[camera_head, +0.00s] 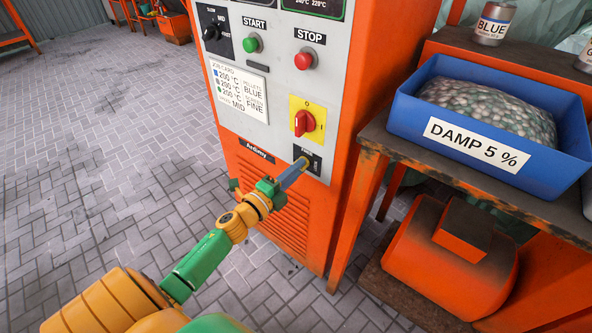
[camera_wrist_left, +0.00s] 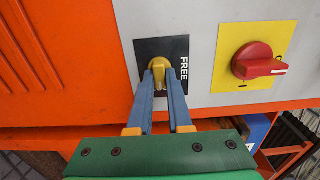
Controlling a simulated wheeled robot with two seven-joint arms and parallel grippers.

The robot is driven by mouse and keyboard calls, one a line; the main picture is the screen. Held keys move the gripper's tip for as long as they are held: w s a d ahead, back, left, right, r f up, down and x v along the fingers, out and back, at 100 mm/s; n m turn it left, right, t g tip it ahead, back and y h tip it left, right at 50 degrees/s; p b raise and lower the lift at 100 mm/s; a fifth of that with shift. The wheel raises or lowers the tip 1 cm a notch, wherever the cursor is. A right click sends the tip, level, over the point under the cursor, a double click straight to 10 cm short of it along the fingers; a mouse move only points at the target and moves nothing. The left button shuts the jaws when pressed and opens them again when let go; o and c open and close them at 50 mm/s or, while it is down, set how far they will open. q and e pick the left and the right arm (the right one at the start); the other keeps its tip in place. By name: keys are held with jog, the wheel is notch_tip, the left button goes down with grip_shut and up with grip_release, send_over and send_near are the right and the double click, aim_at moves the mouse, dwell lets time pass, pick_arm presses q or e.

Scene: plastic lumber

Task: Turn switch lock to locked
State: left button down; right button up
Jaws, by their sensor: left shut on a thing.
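The switch lock is a small yellow knob (camera_wrist_left: 159,71) on a black plate (camera_head: 315,166) low on the machine's grey panel. The word FREE shows on the plate beside the knob in the left wrist view. My left gripper (camera_head: 297,170) reaches the plate from below. In the left wrist view its two blue fingers (camera_wrist_left: 159,84) are shut on the knob, one on each side. The fingers cover part of the knob, and in the head view they hide most of it. My right gripper is not in view.
A red rotary switch (camera_head: 304,122) on a yellow plate sits just above the lock. A red STOP button (camera_head: 303,60) and a green START button (camera_head: 253,44) are higher. A bench with a blue bin (camera_head: 440,127) stands close on the right. The paved floor on the left is mostly clear.

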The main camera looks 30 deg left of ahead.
pick_arm(q)
jog(key=shift+w+a+r, duration=0.1)
jog(key=shift+r, duration=0.25)
jog(key=c, duration=0.8)
grip_release()
jog(key=shift+c, duration=0.2)
jog(key=shift+f, duration=0.1)
jog(key=shift+f, duration=0.15)
jog(key=s, duration=0.7)
jog(key=shift+a+f, duration=0.15)
jog(key=shift+a, duration=0.1)
